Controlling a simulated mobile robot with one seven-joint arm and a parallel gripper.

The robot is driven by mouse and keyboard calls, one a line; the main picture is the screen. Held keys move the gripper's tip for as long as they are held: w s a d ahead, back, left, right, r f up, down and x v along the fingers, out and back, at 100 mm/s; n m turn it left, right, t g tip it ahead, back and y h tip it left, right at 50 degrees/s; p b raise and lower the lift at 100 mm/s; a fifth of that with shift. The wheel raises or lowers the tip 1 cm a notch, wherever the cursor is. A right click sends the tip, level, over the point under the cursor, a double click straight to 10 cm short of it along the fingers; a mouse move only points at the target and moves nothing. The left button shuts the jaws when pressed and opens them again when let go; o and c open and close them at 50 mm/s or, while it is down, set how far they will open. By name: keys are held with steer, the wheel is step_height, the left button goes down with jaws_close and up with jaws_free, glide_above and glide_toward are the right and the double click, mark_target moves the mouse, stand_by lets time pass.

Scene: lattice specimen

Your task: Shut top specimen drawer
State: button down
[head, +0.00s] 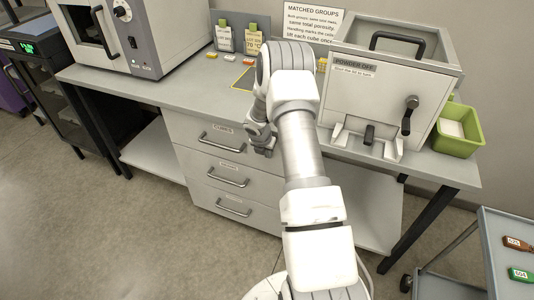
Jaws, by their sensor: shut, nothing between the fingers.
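The top specimen drawer (188,128) is the uppermost of three pale drawer fronts under the bench. It has a dark bar handle (221,141) and a small label above it. Its front looks about in line with the drawers below, and no open interior shows; a small gap cannot be ruled out. My gripper (265,151) is shut and empty, right of the handle, in front of the drawer's right part. Whether it touches the front cannot be told. My arm hides the drawer's right end.
The middle drawer (228,175) and bottom drawer (234,206) look closed. On the bench (187,84) stand an oven (165,30), a powder box (385,95) and a green bin (458,130). A cart (500,245) stands at lower right. Floor left of the drawers is clear.

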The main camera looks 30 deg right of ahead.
steer(key=shift+w+d+r, duration=0.1)
steer(key=shift+w+d, duration=0.05)
steer(key=shift+d, duration=0.05)
stand_by(0.5)
